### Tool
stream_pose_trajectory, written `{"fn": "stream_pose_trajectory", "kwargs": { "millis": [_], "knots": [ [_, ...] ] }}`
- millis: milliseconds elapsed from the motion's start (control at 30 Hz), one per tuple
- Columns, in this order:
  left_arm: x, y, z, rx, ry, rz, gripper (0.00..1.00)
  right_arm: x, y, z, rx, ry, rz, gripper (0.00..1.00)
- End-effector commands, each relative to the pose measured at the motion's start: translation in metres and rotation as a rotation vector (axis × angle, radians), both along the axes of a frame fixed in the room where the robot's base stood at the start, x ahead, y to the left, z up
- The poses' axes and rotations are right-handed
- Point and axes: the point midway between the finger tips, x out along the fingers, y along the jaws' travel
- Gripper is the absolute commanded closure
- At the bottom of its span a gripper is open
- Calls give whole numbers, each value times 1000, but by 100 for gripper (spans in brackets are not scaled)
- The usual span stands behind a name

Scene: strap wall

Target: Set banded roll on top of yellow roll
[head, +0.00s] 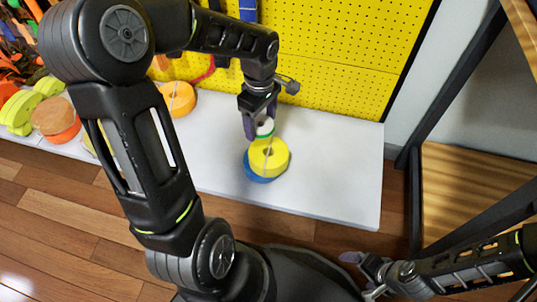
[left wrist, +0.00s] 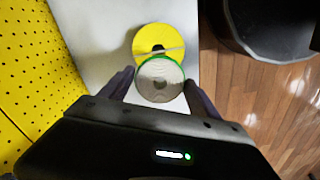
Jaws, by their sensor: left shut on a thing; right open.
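The banded roll (head: 265,128) is white with a green band. My left gripper (head: 258,126) is shut on it, with a finger on each side. In the left wrist view the banded roll (left wrist: 160,82) shows its pale round face and green rim between the fingers. The yellow roll (head: 270,155) lies flat on a blue roll (head: 258,181) on the white shelf. The yellow roll (left wrist: 165,40) is partly covered by the banded roll, which overlaps its edge off centre; I cannot tell whether they touch. My right gripper (head: 372,274) is open and empty at the lower right.
The white shelf (head: 335,165) is clear right of the rolls. An orange roll (head: 178,98), a brown-topped orange roll (head: 55,118) and lime green pieces (head: 18,112) are to the left. A yellow pegboard (head: 340,50) stands behind. A dark frame (head: 412,185) stands at the right.

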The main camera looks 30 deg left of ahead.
Motion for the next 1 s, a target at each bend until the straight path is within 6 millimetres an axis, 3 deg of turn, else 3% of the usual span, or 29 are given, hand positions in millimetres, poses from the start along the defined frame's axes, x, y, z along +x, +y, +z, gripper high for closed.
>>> {"fn": "stream_pose_trajectory", "kwargs": {
  "millis": [233,533,867,1000],
  "knots": [
    [0,0,-5,0,1,-3,43,0,0,-2,0,-1,0,5],
    [0,0,-48,1,0,-5,43,4,-1,-20,-3,-8,-6,5],
    [1,0,-50,1,-1,-4,43,4,-1,-20,-4,-9,-7,5],
    [0,0,-65,0,2,-3,43,5,-1,-27,-4,-11,-7,5]
  ]
}}
